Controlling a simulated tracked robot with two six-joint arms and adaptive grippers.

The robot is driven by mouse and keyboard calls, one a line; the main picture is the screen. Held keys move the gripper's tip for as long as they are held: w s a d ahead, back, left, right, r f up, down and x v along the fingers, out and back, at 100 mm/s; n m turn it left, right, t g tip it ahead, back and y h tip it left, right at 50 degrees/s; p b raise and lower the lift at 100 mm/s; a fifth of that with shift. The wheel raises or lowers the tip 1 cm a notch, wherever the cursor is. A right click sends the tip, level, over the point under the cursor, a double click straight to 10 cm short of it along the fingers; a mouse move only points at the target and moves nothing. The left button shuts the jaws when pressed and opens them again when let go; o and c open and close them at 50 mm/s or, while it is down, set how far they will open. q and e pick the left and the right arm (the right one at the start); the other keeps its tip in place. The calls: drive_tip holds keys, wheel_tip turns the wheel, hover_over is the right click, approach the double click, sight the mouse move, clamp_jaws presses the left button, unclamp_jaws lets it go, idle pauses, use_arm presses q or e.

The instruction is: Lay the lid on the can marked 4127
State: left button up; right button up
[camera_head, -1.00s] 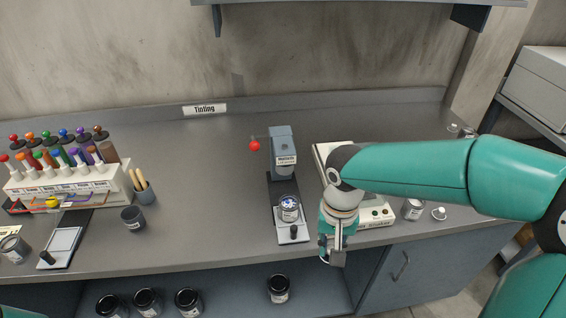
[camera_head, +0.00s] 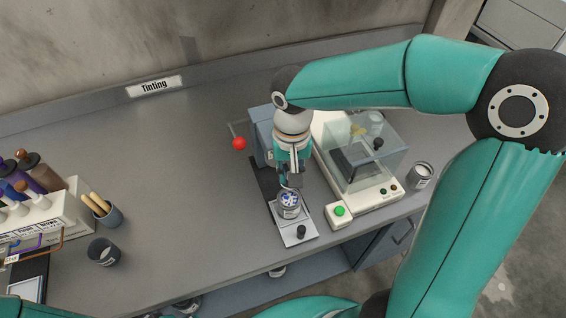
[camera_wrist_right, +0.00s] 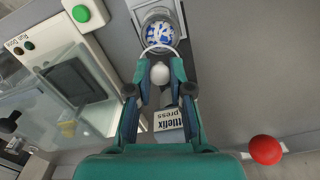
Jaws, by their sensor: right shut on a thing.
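An open can (camera_head: 289,205) with blue and white contents stands on the plate of the blue-grey press. It also shows at the top of the wrist view (camera_wrist_right: 159,30). No number on it is legible. My right gripper (camera_head: 291,182) is just above and behind this can in the head view. In the wrist view its fingers (camera_wrist_right: 160,75) are closed on a small white rounded piece (camera_wrist_right: 160,71), which looks like a lid's knob. The lid's disc cannot be made out clearly. The held piece appears apart from the can. My left gripper is out of view.
The press's red ball handle (camera_head: 239,143) sticks out at left. A shaker with a clear hood (camera_head: 365,145) and green button (camera_head: 340,211) stands close at right, another can (camera_head: 420,176) beyond it. The bench between is clear.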

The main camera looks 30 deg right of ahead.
drive_tip(key=shift+f+b, duration=2.4)
drive_tip(key=shift+f, duration=0.65)
drive_tip(key=shift+s, duration=0.1)
drive_tip(key=shift+f+b, duration=0.4)
drive_tip(key=shift+b, duration=0.25)
idle(0.4)
drive_tip(key=o, duration=1.3)
drive_tip(key=shift+o, duration=0.2)
drive_tip(key=shift+r, duration=0.2)
drive_tip(key=shift+r+p, duration=2.7)
drive_tip(key=shift+r, duration=0.65)
drive_tip(key=shift+a, duration=0.1)
